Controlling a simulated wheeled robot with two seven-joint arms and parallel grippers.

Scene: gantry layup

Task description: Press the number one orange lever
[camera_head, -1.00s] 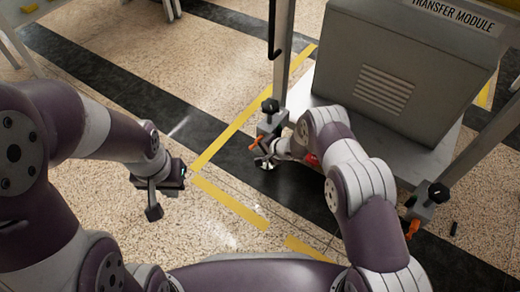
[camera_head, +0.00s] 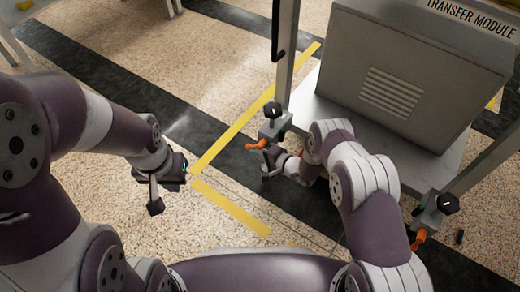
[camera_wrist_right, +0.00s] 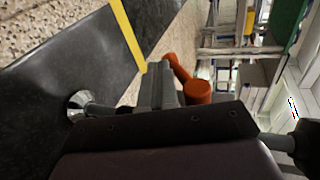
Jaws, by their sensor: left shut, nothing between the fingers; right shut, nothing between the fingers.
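An orange lever (camera_head: 257,146) sticks out to the left of a clamp on the cart's left post in the head view. A second orange lever (camera_head: 418,241) hangs at the clamp on the right post. No number is readable on either. My right gripper (camera_head: 268,166) is shut and empty, just below the left-post lever. In the right wrist view its closed fingers (camera_wrist_right: 161,84) are right beside an orange lever (camera_wrist_right: 197,91); I cannot tell whether they touch. My left gripper (camera_head: 154,196) is shut and empty over the floor at the left.
The grey transfer module (camera_head: 415,75) stands on a cart shelf (camera_head: 318,108) between metal posts. The left post (camera_head: 286,60) rises close to my right gripper. Yellow tape (camera_head: 240,125) and dark bands mark the speckled floor, which is clear around my left gripper.

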